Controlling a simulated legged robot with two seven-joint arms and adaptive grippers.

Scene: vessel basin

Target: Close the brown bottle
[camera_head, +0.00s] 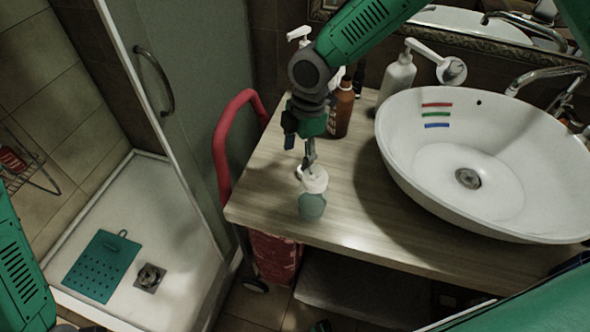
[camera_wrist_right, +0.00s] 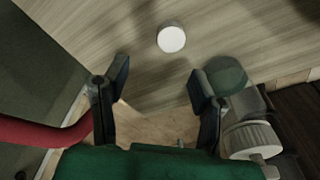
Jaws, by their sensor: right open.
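The brown bottle (camera_head: 341,110) stands upright on the wooden counter, behind my right gripper in the head view. My arm partly covers its top, so I cannot tell if it is capped. My right gripper (camera_head: 308,158) points down above the front left part of the counter. In the wrist view its two fingers (camera_wrist_right: 160,92) are apart, with nothing between them. A white round cap-like piece (camera_wrist_right: 171,39) shows on the counter beyond the fingertips. In the head view a white piece (camera_head: 314,179) shows just below the gripper; contact is unclear. My left gripper is out of view.
A grey-teal round item (camera_head: 312,205) sits below the white piece near the counter's front edge. A white basin (camera_head: 400,165) fills the counter's right. A white pump bottle (camera_head: 397,78) stands behind. A red cart handle (camera_head: 222,140) rises beside the counter's left edge.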

